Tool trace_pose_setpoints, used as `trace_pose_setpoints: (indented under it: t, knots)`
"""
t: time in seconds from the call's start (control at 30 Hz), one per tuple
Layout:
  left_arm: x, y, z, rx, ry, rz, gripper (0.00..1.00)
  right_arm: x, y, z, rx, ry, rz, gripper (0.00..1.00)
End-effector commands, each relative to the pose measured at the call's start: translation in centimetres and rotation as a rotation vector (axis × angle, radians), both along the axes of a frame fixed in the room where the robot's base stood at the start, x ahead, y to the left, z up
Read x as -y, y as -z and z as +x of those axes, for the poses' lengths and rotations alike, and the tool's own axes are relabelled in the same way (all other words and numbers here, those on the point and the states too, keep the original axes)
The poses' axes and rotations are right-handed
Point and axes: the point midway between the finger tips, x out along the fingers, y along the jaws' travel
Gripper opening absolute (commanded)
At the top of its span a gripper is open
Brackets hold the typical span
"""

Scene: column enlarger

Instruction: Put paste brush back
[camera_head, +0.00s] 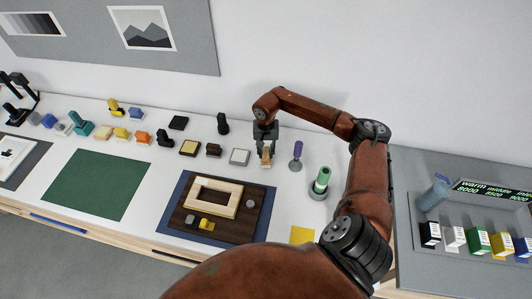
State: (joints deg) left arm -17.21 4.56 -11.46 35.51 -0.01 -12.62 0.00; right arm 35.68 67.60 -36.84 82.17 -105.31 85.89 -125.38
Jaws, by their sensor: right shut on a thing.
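My right gripper (266,146) reaches in from the right over the back of the white table, pointing down. It is shut on a small tan thing (266,158), perhaps the paste brush; the fingers hide its upper part, and I cannot tell whether it touches the table. To its right is a purple-handled tool (297,152) with a grey lower end. Further right, a green-topped thing (321,178) sits in a round grey holder (318,192). I cannot tell for certain which of these is the paste brush. My left gripper is not in view.
A dark board with a pale wooden frame (214,185) lies on a blue mat (171,222) in front. A light grey block (239,157) is left of the gripper. Several small coloured blocks line the back left. A green mat (97,184) is clear. A grey tray (420,265) holds boxes at right.

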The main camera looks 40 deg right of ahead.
Motion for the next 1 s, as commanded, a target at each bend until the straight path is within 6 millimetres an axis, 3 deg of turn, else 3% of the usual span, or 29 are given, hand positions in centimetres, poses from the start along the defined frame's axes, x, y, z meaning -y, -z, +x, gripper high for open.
trace_pose_setpoints:
  t: [1.0]
  knots:
    - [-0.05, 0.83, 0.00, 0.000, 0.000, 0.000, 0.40, 0.03, 0.93, 0.02, 0.001, 0.000, -0.001, 0.00]
